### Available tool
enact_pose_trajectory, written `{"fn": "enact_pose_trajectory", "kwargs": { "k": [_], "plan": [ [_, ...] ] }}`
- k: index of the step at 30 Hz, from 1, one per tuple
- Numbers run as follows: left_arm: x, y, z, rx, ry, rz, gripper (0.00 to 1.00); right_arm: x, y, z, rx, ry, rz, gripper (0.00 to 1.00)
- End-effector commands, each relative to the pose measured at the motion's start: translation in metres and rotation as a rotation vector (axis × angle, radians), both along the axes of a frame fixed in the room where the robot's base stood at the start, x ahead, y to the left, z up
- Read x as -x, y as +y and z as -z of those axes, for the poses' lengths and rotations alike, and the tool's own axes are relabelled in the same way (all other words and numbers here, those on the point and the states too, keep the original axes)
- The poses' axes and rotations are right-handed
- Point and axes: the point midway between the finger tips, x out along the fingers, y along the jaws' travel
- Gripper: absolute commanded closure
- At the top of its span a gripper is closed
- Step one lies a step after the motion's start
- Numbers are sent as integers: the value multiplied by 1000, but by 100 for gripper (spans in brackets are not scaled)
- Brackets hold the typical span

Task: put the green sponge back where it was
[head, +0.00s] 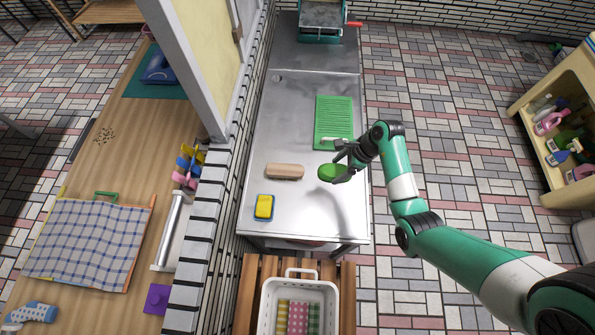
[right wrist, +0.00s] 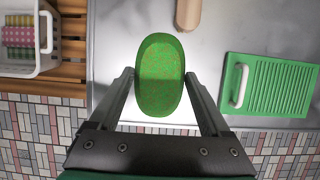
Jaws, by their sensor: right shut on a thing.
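The green sponge (head: 328,172) is an oval block held above the steel table (head: 300,205), near its right edge. My right gripper (head: 338,170) is shut on it, and a shadow falls on the table below. In the right wrist view the speckled sponge (right wrist: 160,75) sticks out forward between the two fingers (right wrist: 160,88). My left gripper is in neither view.
A tan wooden block (head: 285,171) lies left of the sponge. A yellow sponge (head: 264,206) sits in a blue dish at front left. A green ribbed board (head: 333,118) lies behind. A white basket (head: 301,275) with cloths stands in front.

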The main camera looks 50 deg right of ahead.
Motion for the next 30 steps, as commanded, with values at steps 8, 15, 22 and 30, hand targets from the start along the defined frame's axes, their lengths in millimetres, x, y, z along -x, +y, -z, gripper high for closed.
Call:
{"fn": "enact_pose_trajectory", "kwargs": {
  "k": [8,15,22,30],
  "plan": [
    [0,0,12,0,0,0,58,2,-4,12,1,-1,15,85],
    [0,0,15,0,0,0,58,-4,44,34,-1,1,6,85],
    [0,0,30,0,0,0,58,-12,102,75,0,2,8,85],
    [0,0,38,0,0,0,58,-17,126,102,1,-1,13,85]
  ]
}}
